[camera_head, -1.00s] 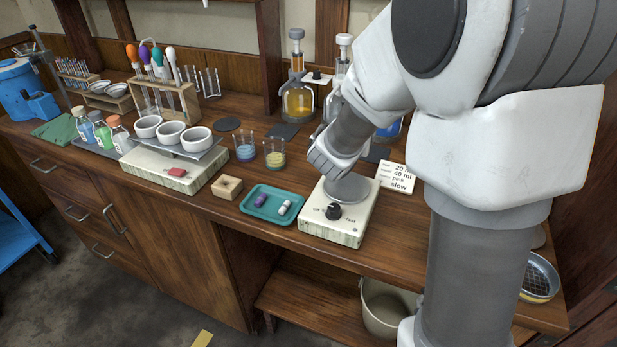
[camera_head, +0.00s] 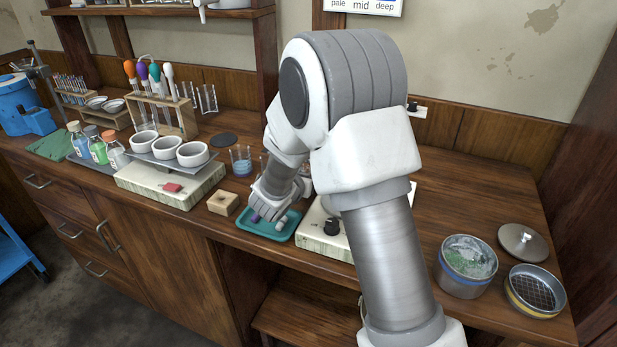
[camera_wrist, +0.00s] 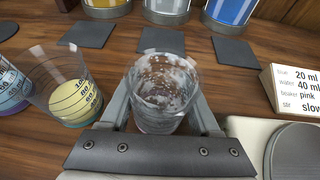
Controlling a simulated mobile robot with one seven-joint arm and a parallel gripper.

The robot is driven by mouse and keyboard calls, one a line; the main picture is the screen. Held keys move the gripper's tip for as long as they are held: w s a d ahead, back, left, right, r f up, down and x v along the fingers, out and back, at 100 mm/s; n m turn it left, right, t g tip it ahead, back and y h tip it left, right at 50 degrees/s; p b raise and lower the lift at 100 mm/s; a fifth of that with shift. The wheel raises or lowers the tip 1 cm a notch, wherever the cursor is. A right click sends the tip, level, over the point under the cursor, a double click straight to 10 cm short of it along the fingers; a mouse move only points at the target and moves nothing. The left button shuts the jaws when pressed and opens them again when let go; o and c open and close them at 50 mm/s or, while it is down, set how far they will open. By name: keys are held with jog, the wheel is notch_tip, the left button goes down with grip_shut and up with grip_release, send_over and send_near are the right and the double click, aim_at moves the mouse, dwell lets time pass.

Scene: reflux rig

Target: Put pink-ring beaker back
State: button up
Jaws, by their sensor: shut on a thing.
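My gripper (camera_wrist: 161,104) is shut on a clear glass beaker (camera_wrist: 163,78), one finger along each side. Its mouth faces the wrist camera, its glass has whitish specks, and a faint pink tint shows low down; the ring itself is not clear. In the head view my gripper (camera_head: 272,196) is over the teal tray (camera_head: 262,230), and the held beaker is mostly hidden. A beaker with yellow liquid (camera_wrist: 74,98) stands just left of the held one. A beaker with blue liquid (camera_wrist: 9,85) is farther left. I cannot tell whether the held beaker touches the bench.
Dark square mats (camera_wrist: 162,40) lie empty beyond the held beaker, with jars behind them. A wooden block (camera_head: 223,203) and a balance with white bowls (camera_head: 170,185) are left.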

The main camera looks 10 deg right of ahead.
jog(key=shift+f, duration=0.2)
jog(key=o, duration=1.2)
jog(key=shift+r, duration=0.15)
